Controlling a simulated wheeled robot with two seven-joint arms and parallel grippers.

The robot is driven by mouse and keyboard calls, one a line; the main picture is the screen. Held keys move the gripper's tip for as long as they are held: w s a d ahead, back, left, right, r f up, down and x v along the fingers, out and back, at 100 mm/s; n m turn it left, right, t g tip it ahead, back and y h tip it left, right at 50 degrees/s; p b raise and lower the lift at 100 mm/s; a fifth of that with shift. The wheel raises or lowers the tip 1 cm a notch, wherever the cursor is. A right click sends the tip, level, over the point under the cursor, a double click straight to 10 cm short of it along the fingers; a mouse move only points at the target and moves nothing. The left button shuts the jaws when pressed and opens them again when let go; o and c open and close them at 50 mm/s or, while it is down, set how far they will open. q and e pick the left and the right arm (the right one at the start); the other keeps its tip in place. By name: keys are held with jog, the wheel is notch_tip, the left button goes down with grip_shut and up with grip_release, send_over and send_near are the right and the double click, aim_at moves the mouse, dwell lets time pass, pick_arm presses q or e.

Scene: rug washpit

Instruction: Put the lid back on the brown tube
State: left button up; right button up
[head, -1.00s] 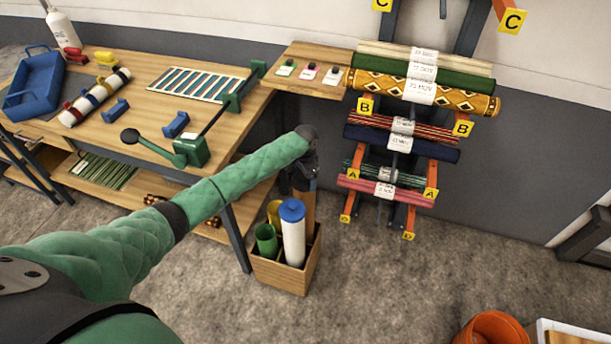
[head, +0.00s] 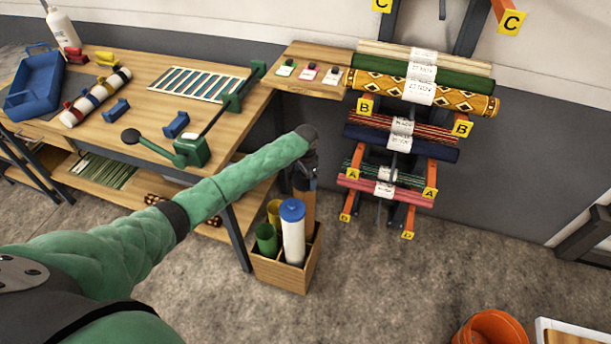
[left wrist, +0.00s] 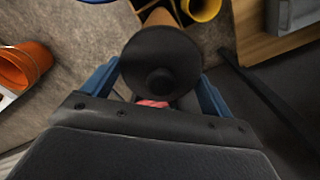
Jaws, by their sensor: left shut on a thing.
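The brown tube (head: 309,213) stands upright in a wooden box on the floor, and its upper part is under my left gripper (head: 303,188). In the left wrist view a round black lid with a knob (left wrist: 160,65) sits between the blue fingers of my left gripper (left wrist: 160,82), which is shut on it. The brown tube (left wrist: 160,16) shows just past the lid's far edge. The lid hides the tube's mouth, so I cannot tell whether it rests on the tube or is held above it. My right gripper is not in view.
The wooden box (head: 280,276) also holds a white tube with a blue cap (head: 292,232), an open green tube (head: 266,240) and a yellow tube (head: 274,212). A workbench (head: 110,130) stands left, a rug rack (head: 400,150) behind. An orange bucket (head: 490,330) is front right.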

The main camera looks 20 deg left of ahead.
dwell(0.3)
pick_arm(q)
jog(key=o, duration=0.8)
jog(key=shift+r, duration=0.1)
jog(key=shift+r+p, duration=3.25)
jog(key=shift+r, duration=0.15)
grip_shut()
